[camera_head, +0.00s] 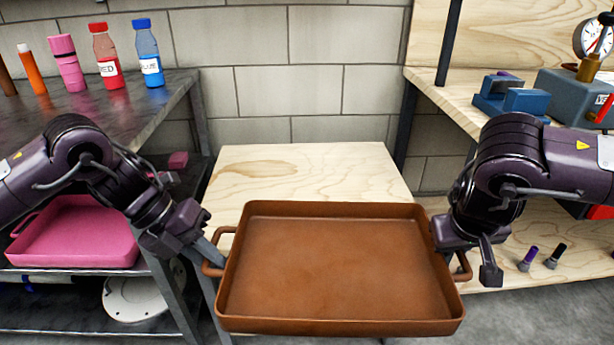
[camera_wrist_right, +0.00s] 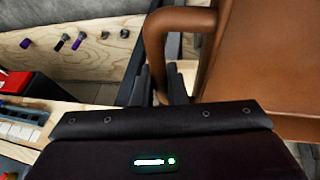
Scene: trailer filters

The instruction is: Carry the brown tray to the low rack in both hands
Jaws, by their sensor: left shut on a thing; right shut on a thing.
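The brown tray (camera_head: 335,265) is empty and roughly level in the middle of the head view, with a loop handle at each side. My left gripper (camera_head: 212,262) is shut on its left handle. My right gripper (camera_head: 468,268) is shut on its right handle. In the right wrist view the brown handle (camera_wrist_right: 180,30) runs between the dark fingers of my right gripper (camera_wrist_right: 165,85). The low rack (camera_head: 310,170) appears to be the pale wooden surface behind the tray; the tray hides its front part.
A dark bench (camera_head: 100,115) with bottles stands at the left, a pink tray (camera_head: 75,240) on its shelf. A wooden bench (camera_head: 460,95) at the right holds blue blocks (camera_head: 510,97) and a gauge (camera_head: 592,38). Small knobbed parts (camera_head: 528,258) lie on its lower shelf.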

